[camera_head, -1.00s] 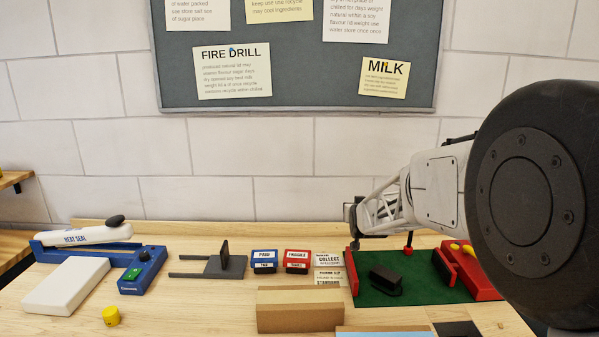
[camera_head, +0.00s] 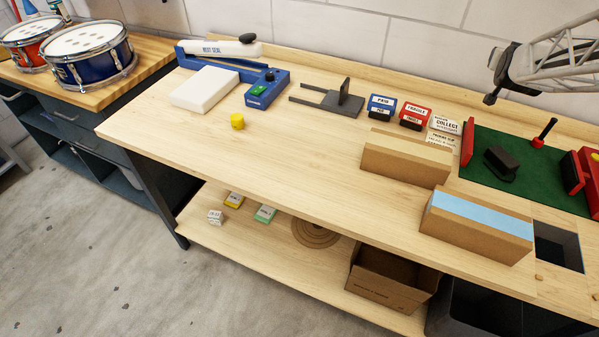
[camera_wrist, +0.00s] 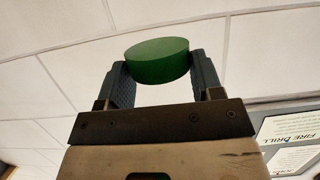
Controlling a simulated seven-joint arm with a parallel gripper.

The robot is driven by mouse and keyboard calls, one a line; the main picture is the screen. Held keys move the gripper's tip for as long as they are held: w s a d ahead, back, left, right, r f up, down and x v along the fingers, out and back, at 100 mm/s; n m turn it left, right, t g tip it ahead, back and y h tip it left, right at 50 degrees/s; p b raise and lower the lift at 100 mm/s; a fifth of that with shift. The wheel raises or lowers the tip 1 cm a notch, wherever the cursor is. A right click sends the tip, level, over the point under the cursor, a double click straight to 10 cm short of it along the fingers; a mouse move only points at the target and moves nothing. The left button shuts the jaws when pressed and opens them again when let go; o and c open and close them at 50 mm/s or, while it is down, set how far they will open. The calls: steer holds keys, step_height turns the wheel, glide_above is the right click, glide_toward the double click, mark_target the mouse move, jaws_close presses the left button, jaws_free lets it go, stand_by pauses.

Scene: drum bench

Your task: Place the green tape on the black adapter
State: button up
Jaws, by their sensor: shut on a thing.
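The green tape (camera_wrist: 157,61) is a solid-looking green disc held between the two fingers of my gripper (camera_wrist: 160,75) in the wrist view. My gripper (camera_head: 496,72) is also at the upper right of the head view, raised in front of the wall beyond the green mat. The tape cannot be made out there. The black adapter (camera_head: 500,163) is a small dark block lying on the green mat (camera_head: 482,190) on the bench. Nothing is seen lying on top of it. My gripper is apart from it, higher and farther back.
A red-based black handle (camera_head: 538,141) stands on the mat, with red clamp parts (camera_head: 573,172) to the right. Cardboard boxes (camera_head: 405,161) and stamps (camera_head: 414,116) lie nearby. A square opening (camera_head: 558,246) is at the bench's right front.

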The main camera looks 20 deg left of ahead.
steer(key=s+a+r, duration=0.1)
steer(key=s+a, duration=0.2)
steer(key=a, duration=0.3)
steer(key=s+a+r+n+y, duration=0.1)
steer(key=s+a, duration=0.2)
steer(key=a, duration=0.3)
steer(key=s+a+r, duration=0.1)
steer(key=s+a, duration=0.2)
steer(key=a, duration=0.3)
steer(key=s+a+r, duration=0.1)
steer(key=s+a, duration=0.7)
steer(key=s, duration=0.5)
steer(key=s+a, duration=0.8)
steer(key=s, duration=0.5)
steer(key=shift+s+d+f+m+h, duration=0.25)
steer(key=shift+s+d+f, duration=0.65)
steer(key=shift+s, duration=3.75)
steer(key=shift+s+d+f+m+h, duration=0.3)
steer(key=shift+s+f, duration=1.1)
steer(key=shift+s, duration=3.25)
step_height(320, 180, down, 18)
steer(key=w+a, duration=0.6)
steer(key=w, duration=0.1)
steer(key=w+a+f, duration=0.1)
steer(key=w+a, duration=0.2)
steer(key=a, duration=0.1)
steer(key=shift+w+f, duration=0.1)
steer(key=shift+w, duration=0.25)
